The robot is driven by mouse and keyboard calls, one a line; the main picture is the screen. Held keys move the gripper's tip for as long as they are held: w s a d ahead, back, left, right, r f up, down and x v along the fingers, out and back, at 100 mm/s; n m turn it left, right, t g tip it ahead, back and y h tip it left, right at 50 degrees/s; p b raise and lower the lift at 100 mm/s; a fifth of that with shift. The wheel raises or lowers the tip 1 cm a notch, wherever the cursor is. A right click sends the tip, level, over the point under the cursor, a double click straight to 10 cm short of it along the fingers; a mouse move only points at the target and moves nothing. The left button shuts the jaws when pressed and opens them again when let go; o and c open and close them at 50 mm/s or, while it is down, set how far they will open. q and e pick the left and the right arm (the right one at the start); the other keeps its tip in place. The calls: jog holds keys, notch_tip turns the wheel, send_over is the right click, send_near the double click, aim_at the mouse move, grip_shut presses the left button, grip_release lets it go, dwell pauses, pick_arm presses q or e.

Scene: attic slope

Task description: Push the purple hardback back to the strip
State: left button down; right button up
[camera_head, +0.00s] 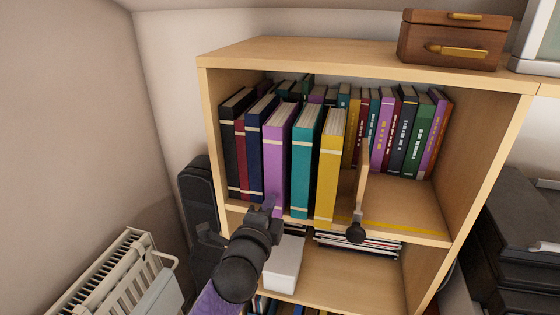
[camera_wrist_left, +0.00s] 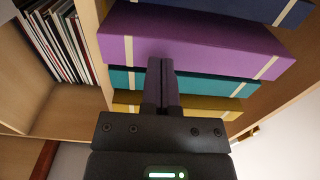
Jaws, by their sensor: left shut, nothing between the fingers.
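The purple hardback (camera_head: 277,155) stands upright on the upper shelf, between a navy book and a teal book. Its spine faces out and stands forward of the navy book's. A yellow strip (camera_head: 405,229) lies along the shelf board near the front, visible right of the wooden divider. My left gripper (camera_head: 267,206) is shut and empty, at the lower part of the purple spine. In the left wrist view, the shut fingers (camera_wrist_left: 162,82) overlap the purple hardback (camera_wrist_left: 200,42); I cannot tell whether they touch it. My right gripper is out of view.
Teal (camera_head: 305,160) and yellow (camera_head: 329,165) books stand right of the purple one, also forward. A wooden divider (camera_head: 361,185) with a dark knob (camera_head: 355,232) follows. A white box (camera_head: 286,262) sits below. The shelf front right of the divider is clear.

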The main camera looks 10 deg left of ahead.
pick_arm(q)
jog(key=shift+w+b, duration=0.7)
jog(key=shift+w, duration=1.3)
jog(key=shift+s+r, duration=0.1)
jog(key=shift+s, duration=0.1)
jog(key=s+p, duration=0.4)
jog(key=s, duration=0.2)
jog(key=shift+s, duration=0.3)
